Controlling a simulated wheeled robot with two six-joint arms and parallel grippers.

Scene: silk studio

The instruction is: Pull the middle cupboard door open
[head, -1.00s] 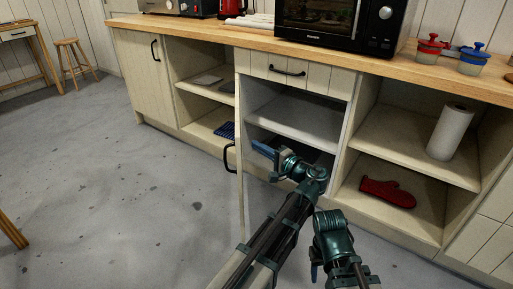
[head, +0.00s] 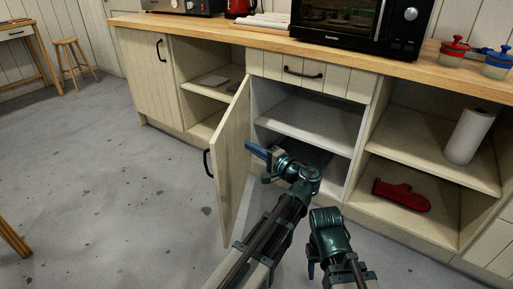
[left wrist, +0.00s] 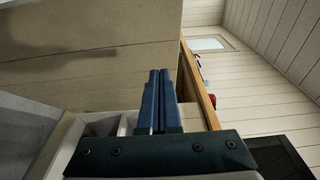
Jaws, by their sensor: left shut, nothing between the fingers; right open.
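The middle cupboard door (head: 231,165) stands open, swung out to the left from below the drawer. Its black handle (head: 207,163) is on the outer face, on the far side from my gripper. My left gripper (head: 257,150) is shut and empty, at the inner face of the door; whether it touches is hard to tell. In the left wrist view its blue fingers (left wrist: 159,100) are together, with the pale door panel (left wrist: 90,50) above and left. The cupboard interior shows a grey shelf (head: 310,125). My right gripper (head: 312,268) hangs low in front of the cupboards, its fingers mostly hidden.
A drawer (head: 300,71) with a black handle is above the opening. The open shelves at right hold a red oven mitt (head: 401,195) and a paper roll (head: 468,137). A microwave (head: 350,25) stands on the wooden worktop (head: 225,33).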

